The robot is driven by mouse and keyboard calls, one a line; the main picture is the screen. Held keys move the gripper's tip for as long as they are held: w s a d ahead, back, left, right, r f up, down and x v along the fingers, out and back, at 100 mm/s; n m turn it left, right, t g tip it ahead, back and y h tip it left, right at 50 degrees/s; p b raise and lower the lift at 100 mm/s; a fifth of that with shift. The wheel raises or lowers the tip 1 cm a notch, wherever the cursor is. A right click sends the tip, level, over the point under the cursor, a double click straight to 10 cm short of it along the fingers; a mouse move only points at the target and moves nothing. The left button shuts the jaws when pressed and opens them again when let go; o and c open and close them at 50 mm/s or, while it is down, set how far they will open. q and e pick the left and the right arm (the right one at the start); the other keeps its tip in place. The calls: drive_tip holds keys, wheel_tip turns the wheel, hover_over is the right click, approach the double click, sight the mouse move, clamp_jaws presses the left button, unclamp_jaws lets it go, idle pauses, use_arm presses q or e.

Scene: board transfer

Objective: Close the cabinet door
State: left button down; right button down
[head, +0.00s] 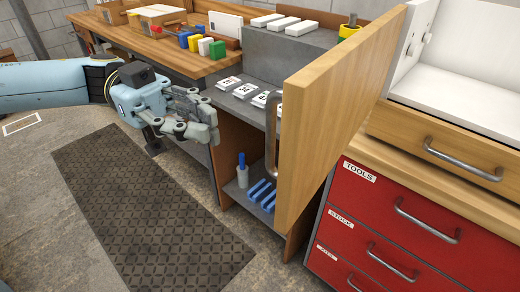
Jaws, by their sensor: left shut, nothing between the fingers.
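The wooden cabinet door (335,120) stands open, swung out toward me, with its metal handle (273,138) on the left side. The cabinet (232,160) behind it is open at the front. My left gripper (208,122) is in front of the cabinet, left of the door and apart from the handle. Its fingers are shut with nothing between them. My right gripper is not in view.
A wooden workbench (170,55) with coloured blocks (205,46) stands at the back left. Red drawers (385,225) stand right of the door. White numbered tiles (245,91) lie on the grey cabinet top. A dark floor mat (140,215) lies in front, with clear floor around it.

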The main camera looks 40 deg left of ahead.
sight(281, 166)
use_arm(q)
drive_tip(key=d, duration=0.8)
drive_tip(key=shift+w+d, duration=0.25)
drive_tip(key=shift+d, duration=0.05)
